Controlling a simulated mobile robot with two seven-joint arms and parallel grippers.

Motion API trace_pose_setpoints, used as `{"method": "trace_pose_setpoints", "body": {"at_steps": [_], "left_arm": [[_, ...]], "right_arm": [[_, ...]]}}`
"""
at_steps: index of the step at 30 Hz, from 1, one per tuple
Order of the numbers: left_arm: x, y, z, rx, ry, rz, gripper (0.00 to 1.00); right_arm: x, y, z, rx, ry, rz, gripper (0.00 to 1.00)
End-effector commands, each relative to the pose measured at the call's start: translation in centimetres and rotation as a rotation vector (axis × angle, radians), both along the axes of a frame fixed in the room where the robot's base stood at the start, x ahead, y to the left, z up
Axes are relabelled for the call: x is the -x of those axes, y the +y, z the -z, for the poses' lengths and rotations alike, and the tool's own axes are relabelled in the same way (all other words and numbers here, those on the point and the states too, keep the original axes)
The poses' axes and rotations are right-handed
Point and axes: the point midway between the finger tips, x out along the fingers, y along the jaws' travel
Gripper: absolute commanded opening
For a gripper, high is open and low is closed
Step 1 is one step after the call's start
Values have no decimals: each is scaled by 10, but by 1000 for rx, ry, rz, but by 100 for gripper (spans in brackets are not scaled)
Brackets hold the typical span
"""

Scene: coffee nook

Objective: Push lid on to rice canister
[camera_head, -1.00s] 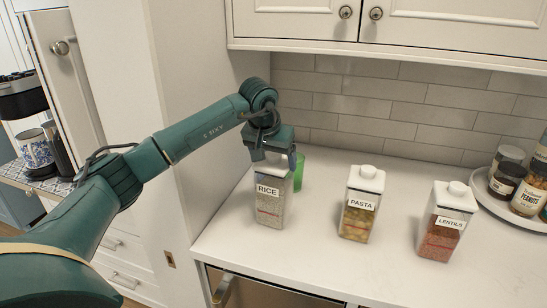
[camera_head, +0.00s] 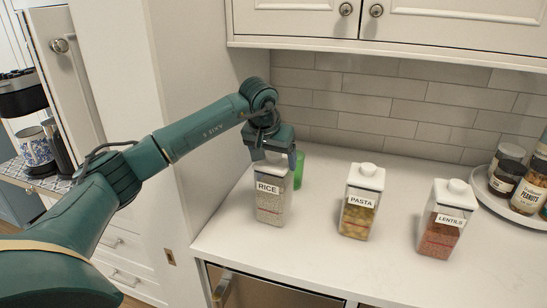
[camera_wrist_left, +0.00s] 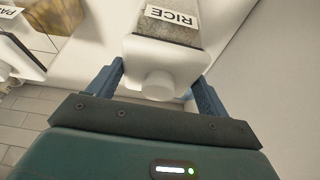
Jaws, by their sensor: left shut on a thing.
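The rice canister (camera_head: 270,208) stands upright on the counter, a clear box with a white "RICE" label, full of pale grains. Its white lid (camera_wrist_left: 150,55) with a round knob (camera_wrist_left: 158,85) shows in the left wrist view at the canister's top. My left gripper (camera_head: 274,160) comes from above, with one blue finger on each side of the lid, shut on it. The lid looks seated on the canister or very close to it; the gripper partly hides the joint in the head view. My right gripper is in neither view.
A green cup (camera_head: 299,170) stands just behind the rice canister. The lidded pasta (camera_head: 358,217) and lentils (camera_head: 438,238) canisters stand to the right. A round tray (camera_head: 504,202) with jars is at the far right. A tall white cabinet side is close on the left.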

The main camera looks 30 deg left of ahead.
Motion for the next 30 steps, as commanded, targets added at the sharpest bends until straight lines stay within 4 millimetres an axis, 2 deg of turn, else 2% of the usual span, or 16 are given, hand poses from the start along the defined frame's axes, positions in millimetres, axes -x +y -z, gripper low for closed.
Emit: {"method": "trace_pose_setpoints", "body": {"at_steps": [2,3,10,22,30], "left_arm": [[0,0,0,0,-1,0,56],[0,0,0,0,-1,0,80],[0,0,0,0,0,0,99],[0,0,-1,0,0,0,100],[0,0,-17,0,-1,0,100]], "right_arm": [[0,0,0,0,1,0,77],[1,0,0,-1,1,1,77],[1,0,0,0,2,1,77],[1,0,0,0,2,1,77],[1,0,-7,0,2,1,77]]}}
